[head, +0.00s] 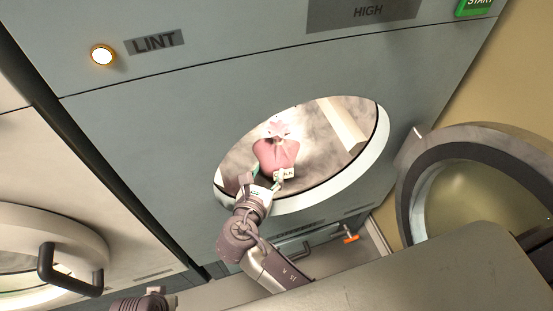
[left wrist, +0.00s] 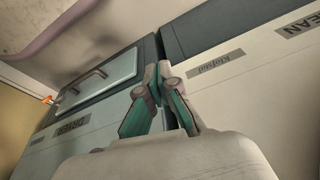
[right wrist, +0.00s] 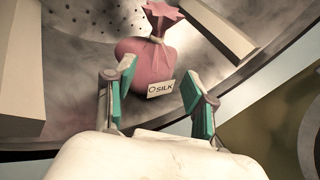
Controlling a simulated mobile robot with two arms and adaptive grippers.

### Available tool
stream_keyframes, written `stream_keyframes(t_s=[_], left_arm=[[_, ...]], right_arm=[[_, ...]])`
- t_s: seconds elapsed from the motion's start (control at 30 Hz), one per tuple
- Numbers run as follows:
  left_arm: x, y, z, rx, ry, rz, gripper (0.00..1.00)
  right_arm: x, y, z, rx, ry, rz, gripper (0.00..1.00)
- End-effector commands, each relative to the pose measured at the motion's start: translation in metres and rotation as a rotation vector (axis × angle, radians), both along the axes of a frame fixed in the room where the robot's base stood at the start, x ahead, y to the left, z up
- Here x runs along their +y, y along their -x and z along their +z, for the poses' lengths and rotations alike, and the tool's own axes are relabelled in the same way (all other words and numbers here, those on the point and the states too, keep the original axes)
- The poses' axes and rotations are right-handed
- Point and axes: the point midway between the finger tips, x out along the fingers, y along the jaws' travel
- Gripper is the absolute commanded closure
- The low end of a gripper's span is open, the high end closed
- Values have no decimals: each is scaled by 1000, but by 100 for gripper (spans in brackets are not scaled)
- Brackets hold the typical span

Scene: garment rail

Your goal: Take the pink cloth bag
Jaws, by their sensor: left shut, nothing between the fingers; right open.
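The pink cloth bag (head: 275,156) sits inside the dryer drum, tied at its neck, with a small white tag. In the right wrist view the bag (right wrist: 145,58) lies just beyond my fingers, and its tag reads SILK. My right gripper (head: 265,181) is at the round drum opening. It also shows in the right wrist view (right wrist: 160,98), open, with its fingers on either side of the tag and nothing held. My left gripper (left wrist: 158,105) is shut and empty, away from the bag, in front of pale and dark machine panels.
The drum opening has a pale rim (head: 352,178), close around my right gripper. The round dryer door (head: 480,190) stands open at the right. Drum vanes (right wrist: 218,25) flank the bag. Another machine's door with a dark handle (head: 50,268) is at the left.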

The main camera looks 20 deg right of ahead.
Motion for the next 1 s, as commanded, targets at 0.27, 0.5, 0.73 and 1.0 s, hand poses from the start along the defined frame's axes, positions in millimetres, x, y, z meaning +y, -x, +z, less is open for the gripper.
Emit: stream_keyframes(t_s=[0.27,0.5,0.73,1.0], left_arm=[[1,1,31,-21,2,3,100],[2,8,65,-36,2,5,100],[3,12,80,-44,1,6,100],[4,17,80,-49,1,7,100]], right_arm=[[-17,-36,-8,-1,59,17,45],[-36,-67,-19,1,54,19,45],[-42,-78,-22,1,53,17,45],[-59,-110,-32,0,53,17,45]])
